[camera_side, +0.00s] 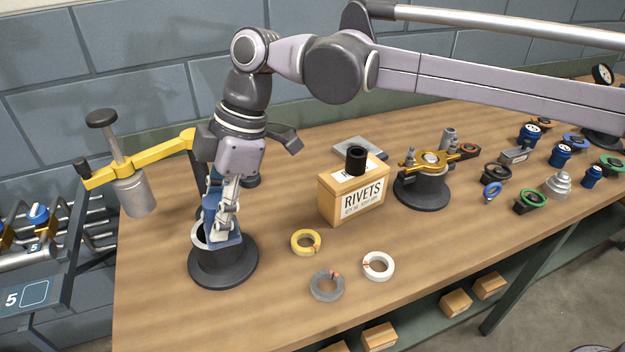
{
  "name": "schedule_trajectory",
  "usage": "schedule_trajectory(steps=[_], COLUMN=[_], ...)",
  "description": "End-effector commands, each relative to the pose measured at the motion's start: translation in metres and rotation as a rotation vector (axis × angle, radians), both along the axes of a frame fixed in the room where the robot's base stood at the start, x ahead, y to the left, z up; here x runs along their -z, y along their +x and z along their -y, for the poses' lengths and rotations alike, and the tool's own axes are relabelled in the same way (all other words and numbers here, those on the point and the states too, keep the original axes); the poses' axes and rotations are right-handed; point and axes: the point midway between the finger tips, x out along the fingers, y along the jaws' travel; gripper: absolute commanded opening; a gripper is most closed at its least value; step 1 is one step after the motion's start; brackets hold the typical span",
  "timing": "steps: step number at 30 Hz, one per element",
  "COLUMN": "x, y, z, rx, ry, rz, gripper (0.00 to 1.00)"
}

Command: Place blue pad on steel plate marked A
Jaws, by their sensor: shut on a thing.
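My gripper (225,222) points down over a dark round casing (222,268) at the left front of the table. It is shut on a blue piece, which I take to be the blue pad (209,222). The fingers partly hide this piece, and its lower part is at the casing's open top. I cannot tell whether it touches the casing. A flat grey steel plate (347,146) lies behind the rivets box and is partly hidden by it. No letter A can be read on it from here.
The RIVETS box (343,201) carries a black cylinder (357,160). Yellow (306,243), grey (327,286) and white (378,267) rings lie in front. A yellow clamp arm (140,172) stands close to my gripper. A second casing (422,188) and several small parts fill the right side.

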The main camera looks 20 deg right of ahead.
Motion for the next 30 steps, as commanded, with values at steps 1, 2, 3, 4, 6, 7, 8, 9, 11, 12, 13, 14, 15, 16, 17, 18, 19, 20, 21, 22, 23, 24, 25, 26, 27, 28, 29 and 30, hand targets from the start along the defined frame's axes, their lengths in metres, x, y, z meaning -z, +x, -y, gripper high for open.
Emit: schedule_trajectory(steps=[1,2,3,4,6,7,8,9,11,12,13,14,15,16,17,18,19,20,21,22,23,24,25,26,27,28,29,30], x=[-0.007,-0.011,-0.016,-0.013,-0.013,-0.013,-0.012,-0.012,-0.012,-0.012,-0.012,-0.012,-0.012,-0.012,-0.012,-0.011,-0.011,-0.011,-0.011,-0.011,-0.011,-0.011,-0.011,-0.011,-0.011,-0.011,-0.011,-0.011], y=[0.0,0.0,0.0,0.008,0.02,0.025,0.031,0.038,0.051,0.059,0.067,0.073,0.084,0.092,0.101,0.113,0.121,0.13,0.141,0.148,0.156,0.166,0.173,0.18,0.188,0.194,0.2,0.207], z=[0.0,0.0,0.0,0.006,0.016,0.02,0.025,0.031,0.042,0.05,0.057,0.065,0.076,0.085,0.095,0.109,0.12,0.131,0.146,0.158,0.17,0.186,0.198,0.21,0.227,0.24,0.253,0.27], rx=[0.0,0.0,0.001,0.025,0.065,0.084,0.103,0.127,0.173,0.202,0.232,0.258,0.3,0.329,0.366,0.413,0.449,0.486,0.535,0.573,0.608,0.658,0.694,0.73,0.78,0.815,0.852,0.899], ry=[0.0,0.0,0.0,-0.002,-0.003,-0.004,-0.005,-0.007,-0.009,-0.01,-0.012,-0.013,-0.015,-0.016,-0.017,-0.019,-0.019,-0.021,-0.022,-0.023,-0.024,-0.024,-0.024,-0.023,-0.023,-0.025,-0.025,-0.024], rz=[0.0,0.0,0.001,0.001,0.001,0.0,0.0,0.0,0.0,0.0,-0.001,-0.001,-0.002,-0.002,-0.002,-0.002,-0.003,-0.003,-0.003,-0.005,-0.004,-0.004,-0.005,-0.005,-0.005,-0.005,-0.005,-0.005], gripper=[0.0,0.0,0.0,0.0,0.0,0.0,0.0,0.0,0.0,0.0,0.0,0.0,0.0,0.0,0.0,0.0,0.0,0.0,0.0,0.0,0.0,0.0,0.0,0.0,0.0,0.0,0.0,0.0])
